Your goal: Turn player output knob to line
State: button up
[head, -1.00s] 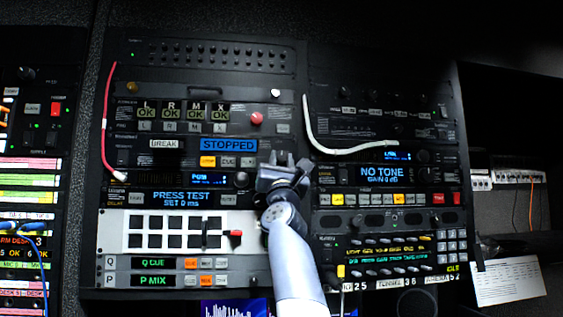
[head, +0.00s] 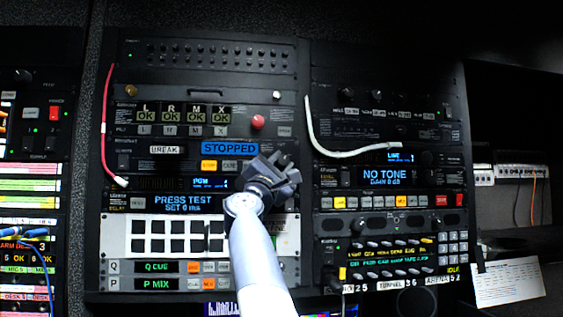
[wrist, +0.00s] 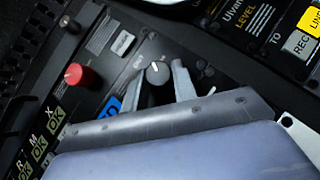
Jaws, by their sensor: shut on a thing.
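The player's blue STOPPED display (head: 229,147) is in the left rack in the head view; its edge also shows in the wrist view (wrist: 109,106). The player output knob (wrist: 157,72) is a small dark round knob with a pale pointer mark, on the panel beside that display. My gripper (wrist: 159,78) has one finger on each side of the knob and is shut on it. In the head view my gripper (head: 283,163) covers the knob, so it is hidden there. The label around the knob is too small to read.
A red knob (wrist: 80,76) stands out close by on the panel above, also seen in the head view (head: 258,122). A white cable (head: 345,153) loops on the right rack, and a red cable (head: 105,125) hangs at the left.

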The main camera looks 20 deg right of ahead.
jog(key=shift+m+g+h, duration=0.3)
jog(key=shift+m+g, duration=0.6)
jog(key=shift+m, duration=0.1)
jog(key=o, duration=1)
jog(key=shift+s+a+f+b, duration=0.3)
jog(key=shift+a+f+b, duration=0.1)
jog(key=shift+b, duration=0.15)
jog(key=shift+b+v, duration=3.2)
jog(key=shift+v, duration=1.65)
jog(key=shift+r, duration=0.2)
